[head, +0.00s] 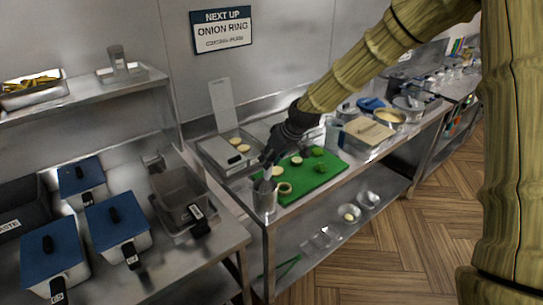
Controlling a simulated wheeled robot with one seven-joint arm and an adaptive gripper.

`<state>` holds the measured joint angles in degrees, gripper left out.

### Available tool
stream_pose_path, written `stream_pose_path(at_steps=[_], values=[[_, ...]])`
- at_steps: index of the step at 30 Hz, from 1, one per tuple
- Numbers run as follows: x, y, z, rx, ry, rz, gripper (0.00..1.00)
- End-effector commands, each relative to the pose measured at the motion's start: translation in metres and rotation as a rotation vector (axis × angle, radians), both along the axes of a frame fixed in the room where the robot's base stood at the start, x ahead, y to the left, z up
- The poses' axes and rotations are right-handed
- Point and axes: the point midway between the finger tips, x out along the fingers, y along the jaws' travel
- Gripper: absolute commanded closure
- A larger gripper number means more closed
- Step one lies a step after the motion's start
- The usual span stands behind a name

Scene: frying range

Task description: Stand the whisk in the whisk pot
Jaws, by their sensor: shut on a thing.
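A metal pot (265,200), which I take as the whisk pot, stands upright at the near left corner of the middle counter. My gripper (267,161) points down just above the pot's mouth. It is shut on a thin grey thing, apparently the whisk (267,174), which is small and mostly hidden by the fingers and the pot rim. It appears to reach down to the pot's mouth. I cannot tell how deep it is inside or whether it touches the pot.
A green board (318,181) with onion pieces and green vegetables lies right beside the pot. An open metal container (226,158) stands behind. Blue-lidded tubs (116,225) and a fryer basket (180,190) fill the left counter. Bowls (368,199) sit on the lower shelf.

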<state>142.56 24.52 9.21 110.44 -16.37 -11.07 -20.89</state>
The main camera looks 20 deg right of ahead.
Motion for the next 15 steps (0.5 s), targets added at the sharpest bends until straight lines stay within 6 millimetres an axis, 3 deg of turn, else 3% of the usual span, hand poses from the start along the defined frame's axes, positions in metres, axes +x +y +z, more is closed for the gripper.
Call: stream_pose_path(at_steps=[14,15], values=[[-0.0001,-0.0001,-0.005,0.0,0.0,0.0,1.0],[-0.0001,-0.0003,-0.005,0.0,0.0,0.0,0.69]])
